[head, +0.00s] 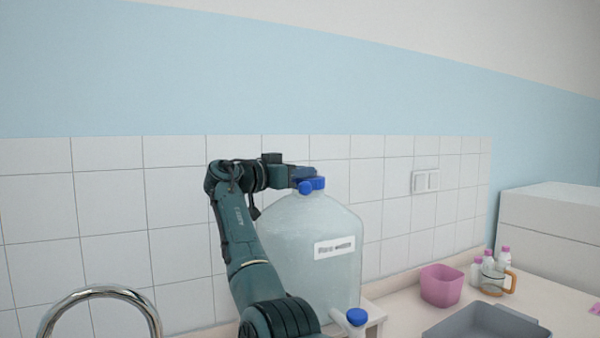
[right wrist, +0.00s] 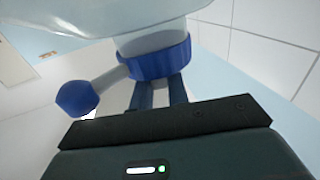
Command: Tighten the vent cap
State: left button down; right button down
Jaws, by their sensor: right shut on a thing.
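A large translucent carboy (head: 305,250) with a white label stands by the tiled wall. Its blue vent cap (head: 318,182) is on the neck at the top; in the right wrist view the cap (right wrist: 155,62) is a ribbed blue ring. A short side stub with a round blue knob (right wrist: 77,98) sticks out beside it. My right gripper (head: 304,174) reaches across at cap height. In the right wrist view its two dark blue fingers (right wrist: 160,92) are at the cap, shut on it; their tips are partly hidden by it. My left gripper is not in view.
The carboy stands on a low white stand (head: 376,316), with a blue-topped spigot (head: 356,317) low in front. To the right are a pink container (head: 442,286), a grey tray (head: 485,328) and several pink-capped bottles (head: 488,262). A curved metal faucet (head: 100,292) is at lower left.

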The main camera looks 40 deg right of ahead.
jog(key=shift+w+f+m+g, duration=0.1)
jog(key=shift+m+g, duration=0.4)
jog(key=shift+g, duration=0.3)
jog(key=c, duration=1.4)
grip_release()
jog(key=shift+o, duration=0.2)
jog(key=w+a, duration=0.1)
jog(key=a, duration=1.2)
jog(key=shift+w, duration=0.3)
